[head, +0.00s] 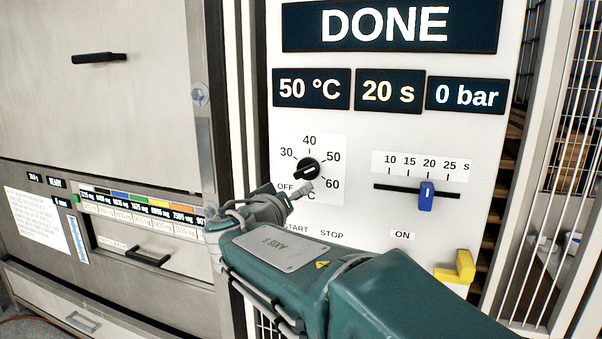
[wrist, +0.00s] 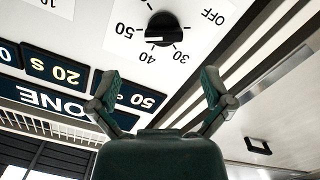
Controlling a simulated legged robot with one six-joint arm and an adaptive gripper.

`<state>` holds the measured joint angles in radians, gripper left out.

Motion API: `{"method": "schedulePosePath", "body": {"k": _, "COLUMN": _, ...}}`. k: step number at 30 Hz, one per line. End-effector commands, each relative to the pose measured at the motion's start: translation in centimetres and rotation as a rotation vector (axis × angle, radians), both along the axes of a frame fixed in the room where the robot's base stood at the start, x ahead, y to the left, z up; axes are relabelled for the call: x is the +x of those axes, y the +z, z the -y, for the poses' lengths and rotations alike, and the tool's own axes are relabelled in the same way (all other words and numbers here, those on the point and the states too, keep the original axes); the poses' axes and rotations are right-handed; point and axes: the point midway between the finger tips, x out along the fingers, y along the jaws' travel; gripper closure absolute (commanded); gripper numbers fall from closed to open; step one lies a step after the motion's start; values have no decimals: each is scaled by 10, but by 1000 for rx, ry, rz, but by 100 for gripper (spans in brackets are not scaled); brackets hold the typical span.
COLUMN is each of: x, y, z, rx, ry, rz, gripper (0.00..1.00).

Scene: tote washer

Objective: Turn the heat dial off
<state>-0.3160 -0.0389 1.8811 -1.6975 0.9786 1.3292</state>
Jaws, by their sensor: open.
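The heat dial (head: 307,168) is a round black knob with a white mark on a white scale plate marked OFF, 30, 40, 50 and 60. In the wrist view, the dial (wrist: 163,33) appears upside down and its white mark points toward 50. My gripper (wrist: 158,84) is open, its two fingers spread apart with nothing between them. The dial lies beyond the fingertips, apart from them.
Displays above read DONE (head: 389,25), 50 °C (head: 311,89), 20 s (head: 390,90) and 0 bar (head: 467,95). A blue slider (head: 426,196) sits right of the dial near 20 s. A yellow lever (head: 456,267) is lower right. Cabinet handles (head: 99,57) stand out at left.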

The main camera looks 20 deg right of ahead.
Motion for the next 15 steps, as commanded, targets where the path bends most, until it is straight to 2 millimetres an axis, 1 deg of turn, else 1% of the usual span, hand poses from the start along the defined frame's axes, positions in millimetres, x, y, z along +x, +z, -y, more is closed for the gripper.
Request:
{"method": "schedulePosePath", "body": {"k": 1, "x": 6, "y": 3, "z": -6, "rx": -12, "ry": 13, "rz": 22, "gripper": 0}}
{"method": "schedulePosePath", "body": {"k": 2, "x": 8, "y": 5, "z": -9, "rx": -16, "ry": 19, "rz": 34, "gripper": 0}}
{"method": "schedulePosePath", "body": {"k": 5, "x": 13, "y": 8, "z": -9, "rx": -21, "ry": 26, "rz": 49, "gripper": 0}}
{"method": "schedulePosePath", "body": {"k": 8, "x": 21, "y": 7, "z": -2, "rx": -20, "ry": 22, "rz": 47, "gripper": 0}}
{"method": "schedulePosePath", "body": {"k": 15, "x": 55, "y": 7, "z": 24, "rx": -20, "ry": 21, "rz": 46, "gripper": 0}}
